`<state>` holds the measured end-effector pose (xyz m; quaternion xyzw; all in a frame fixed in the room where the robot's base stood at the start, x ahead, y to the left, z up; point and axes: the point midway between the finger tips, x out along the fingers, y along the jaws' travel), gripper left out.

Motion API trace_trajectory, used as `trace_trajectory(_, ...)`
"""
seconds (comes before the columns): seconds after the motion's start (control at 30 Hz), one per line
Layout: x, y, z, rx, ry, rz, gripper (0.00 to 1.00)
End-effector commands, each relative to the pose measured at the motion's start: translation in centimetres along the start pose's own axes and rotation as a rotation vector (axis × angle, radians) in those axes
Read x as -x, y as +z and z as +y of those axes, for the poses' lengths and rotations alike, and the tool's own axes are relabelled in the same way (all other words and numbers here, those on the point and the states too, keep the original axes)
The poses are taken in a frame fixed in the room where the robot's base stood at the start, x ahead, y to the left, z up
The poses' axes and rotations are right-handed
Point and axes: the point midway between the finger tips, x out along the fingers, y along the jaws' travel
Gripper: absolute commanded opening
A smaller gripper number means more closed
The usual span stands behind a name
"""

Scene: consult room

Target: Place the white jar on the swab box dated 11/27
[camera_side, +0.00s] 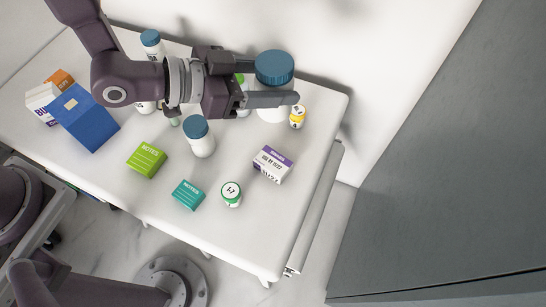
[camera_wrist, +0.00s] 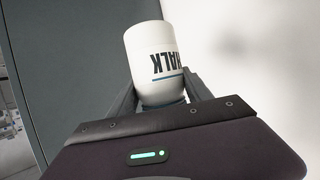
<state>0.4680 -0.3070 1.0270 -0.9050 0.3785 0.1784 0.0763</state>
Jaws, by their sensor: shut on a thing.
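My gripper (camera_side: 272,98) is shut on the white jar with a blue lid (camera_side: 274,67), near the table's back right. In the wrist view the white jar (camera_wrist: 150,50) sits between the fingers of my gripper (camera_wrist: 160,92), with dark letters reading "HALK" partly turned away. A small white and purple box (camera_side: 272,165) with "11/27" on its face lies on the table, in front of the held jar and apart from it. My fingers cover part of the jar in the side view.
A yellow-labelled bottle (camera_side: 297,117) stands close right of the jar. A white jar with a blue lid (camera_side: 199,138), a green-white jar (camera_side: 231,193), a green notes box (camera_side: 147,160) and a teal notes box (camera_side: 188,195) stand around. A blue box (camera_side: 88,118) is at left.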

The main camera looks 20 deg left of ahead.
Motion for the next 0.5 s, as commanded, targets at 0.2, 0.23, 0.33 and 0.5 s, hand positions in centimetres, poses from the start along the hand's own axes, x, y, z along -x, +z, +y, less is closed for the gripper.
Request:
trace_trajectory(0.2,-1.6,3.9,-0.1,0.004,-0.003,-0.006,0.15)
trace_trajectory(0.23,-1.8,4.5,-0.2,0.003,-0.003,-0.006,0.15)
trace_trajectory(0.33,-2.6,6.5,-0.2,0.004,-0.005,-0.008,0.15)
trace_trajectory(0.5,-3.9,9.5,-0.2,0.003,-0.005,-0.004,0.15)
